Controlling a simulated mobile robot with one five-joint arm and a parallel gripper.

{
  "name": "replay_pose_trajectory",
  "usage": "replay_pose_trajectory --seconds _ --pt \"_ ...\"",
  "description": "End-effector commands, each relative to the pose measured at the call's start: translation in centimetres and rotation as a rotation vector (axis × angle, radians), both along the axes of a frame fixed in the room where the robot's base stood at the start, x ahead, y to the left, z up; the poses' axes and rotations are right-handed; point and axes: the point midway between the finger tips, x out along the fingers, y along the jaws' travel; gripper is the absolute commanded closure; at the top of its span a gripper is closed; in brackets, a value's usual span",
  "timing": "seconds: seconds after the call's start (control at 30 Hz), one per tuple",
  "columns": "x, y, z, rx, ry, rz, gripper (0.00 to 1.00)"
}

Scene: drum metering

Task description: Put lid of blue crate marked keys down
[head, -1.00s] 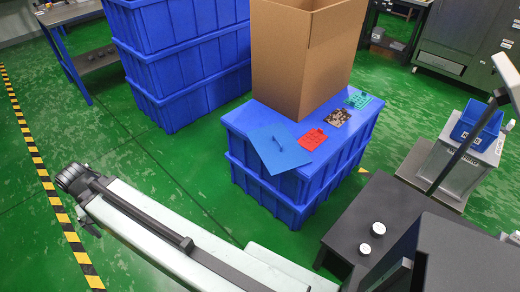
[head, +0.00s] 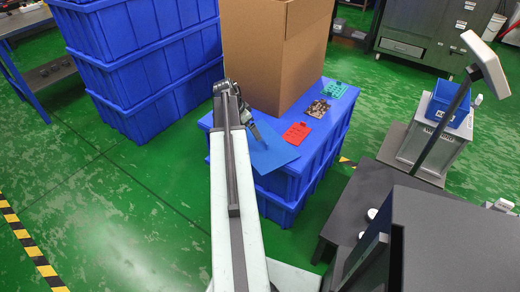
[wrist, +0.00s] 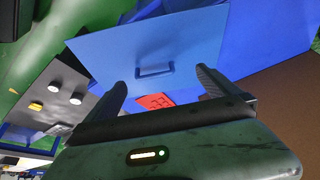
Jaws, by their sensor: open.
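A flat light-blue lid (head: 272,152) with a handle lies on the near left end of the stacked blue crates (head: 310,150). In the wrist view the lid (wrist: 130,45) and its dark blue handle (wrist: 155,71) face me. My gripper (head: 254,130) is over the lid near the handle in the head view. In the wrist view my gripper (wrist: 163,82) is open and empty, its fingers either side of the handle in the picture.
Red (head: 297,132), brown (head: 318,108) and green (head: 335,88) flat pieces lie on the crate top beside a tall cardboard box (head: 275,50). More blue crates (head: 140,70) are stacked at the left. A dark table (head: 345,205) stands at the near right.

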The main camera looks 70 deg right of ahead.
Motion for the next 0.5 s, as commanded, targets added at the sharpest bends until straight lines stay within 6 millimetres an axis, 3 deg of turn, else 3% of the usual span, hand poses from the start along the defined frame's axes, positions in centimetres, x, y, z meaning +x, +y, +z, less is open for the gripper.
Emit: replay_pose_trajectory --seconds 0.03,0.1,0.5 --pt "-1.5 -0.6 -0.1 0.001 0.0 -0.023 0.0" --pt "-2.5 -1.0 -0.1 0.001 -0.001 -0.039 0.0" --pt "-4.0 -2.2 -2.8 0.001 0.0 -0.052 0.0"
